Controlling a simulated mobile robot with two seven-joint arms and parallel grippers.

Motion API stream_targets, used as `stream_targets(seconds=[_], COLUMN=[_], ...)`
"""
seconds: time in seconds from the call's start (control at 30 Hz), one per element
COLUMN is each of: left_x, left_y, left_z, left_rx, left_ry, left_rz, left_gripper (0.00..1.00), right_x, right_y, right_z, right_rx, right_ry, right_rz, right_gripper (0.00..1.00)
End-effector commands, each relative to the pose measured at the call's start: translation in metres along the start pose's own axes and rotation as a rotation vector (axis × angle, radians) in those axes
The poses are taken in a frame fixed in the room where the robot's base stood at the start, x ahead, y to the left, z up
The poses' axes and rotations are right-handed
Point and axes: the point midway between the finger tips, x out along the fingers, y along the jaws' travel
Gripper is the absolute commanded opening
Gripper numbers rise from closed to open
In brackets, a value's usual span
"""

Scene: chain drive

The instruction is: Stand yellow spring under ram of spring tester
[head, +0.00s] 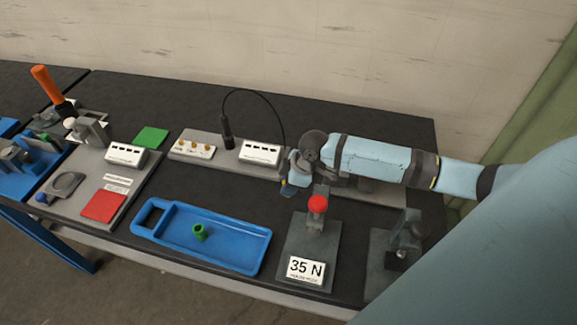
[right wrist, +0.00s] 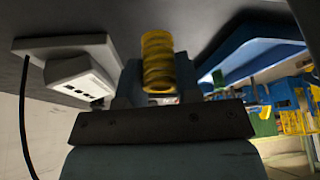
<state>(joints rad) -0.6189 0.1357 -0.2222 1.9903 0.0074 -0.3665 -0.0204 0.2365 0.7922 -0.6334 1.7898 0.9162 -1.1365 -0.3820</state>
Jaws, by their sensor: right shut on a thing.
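The yellow spring (right wrist: 158,60) is held upright in the picture between the fingers of my right gripper (right wrist: 155,92) in the right wrist view. In the head view my right gripper (head: 290,187) hangs over the dark table, behind and left of the red-knobbed stand, and the spring is mostly hidden there. I take this stand, with its red knob (head: 318,204), grey base (head: 298,243) and "35 N" sign (head: 306,269), to be the spring tester. The space under its ram is too small to make out. My left gripper is not in view.
A blue tray (head: 160,238) with a green ring-like part (head: 200,232) lies left of the tester. A dark fixture (head: 403,240) stands to its right. A grey board with a white box (head: 260,152) and black cable lies behind. Bare table separates tray and tester.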

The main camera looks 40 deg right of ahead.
Motion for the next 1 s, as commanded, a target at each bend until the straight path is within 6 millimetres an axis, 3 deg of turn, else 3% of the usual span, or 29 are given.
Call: stream_targets(seconds=[0.37, 0.73, 0.77, 0.83, 0.87, 1.0], left_x=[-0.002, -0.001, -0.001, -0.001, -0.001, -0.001], left_y=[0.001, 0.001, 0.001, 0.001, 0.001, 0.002], left_z=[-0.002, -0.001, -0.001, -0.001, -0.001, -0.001], left_rx=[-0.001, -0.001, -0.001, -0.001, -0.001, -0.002], left_ry=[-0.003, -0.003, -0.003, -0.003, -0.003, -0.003], left_rz=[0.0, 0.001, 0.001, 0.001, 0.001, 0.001], left_gripper=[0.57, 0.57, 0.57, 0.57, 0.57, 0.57], right_x=[0.04, 0.044, 0.044, 0.044, 0.044, 0.043], right_y=[-0.001, 0.0, 0.0, 0.0, 0.0, 0.0], right_z=[0.016, 0.018, 0.018, 0.018, 0.018, 0.018], right_rx=[0.002, 0.0, 0.0, 0.0, 0.0, 0.0], right_ry=[-0.001, 0.001, 0.001, 0.001, 0.001, 0.001], right_rz=[-0.001, 0.0, 0.0, 0.0, 0.0, 0.0], right_gripper=[0.05, 0.05, 0.36, 0.52, 0.57, 0.57])
